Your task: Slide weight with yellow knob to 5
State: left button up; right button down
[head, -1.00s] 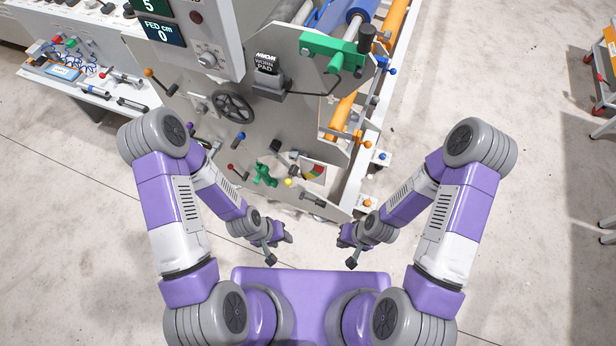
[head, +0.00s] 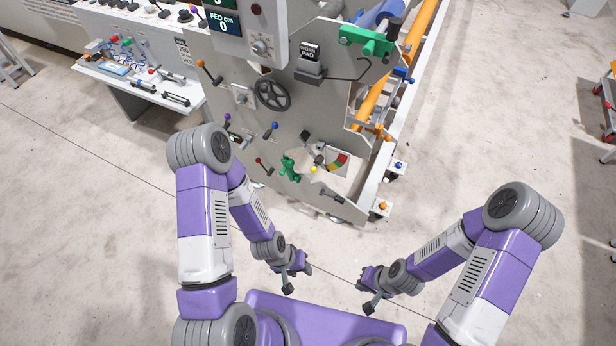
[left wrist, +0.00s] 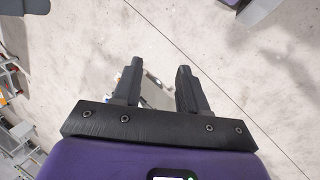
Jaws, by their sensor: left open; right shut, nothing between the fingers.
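The yellow knob (head: 313,170) is a small ball low on the grey machine panel, between a green fitting (head: 289,168) and a coloured gauge (head: 340,162). The weight it belongs to and any number marks are too small to tell. My left gripper (head: 306,270) hangs below and in front of the panel, apart from it. In the left wrist view its two black fingers (left wrist: 155,85) are apart, with nothing held between them. My right gripper (head: 361,280) is to the right of it, also clear of the panel, and its fingers are too small to make out.
A side table (head: 140,75) stands at the left. The floor before the panel is clear.

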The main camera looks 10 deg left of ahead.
aim_at(318, 160)
jog(key=u, duration=0.7)
jog(key=i, duration=1)
jog(key=u, duration=0.05)
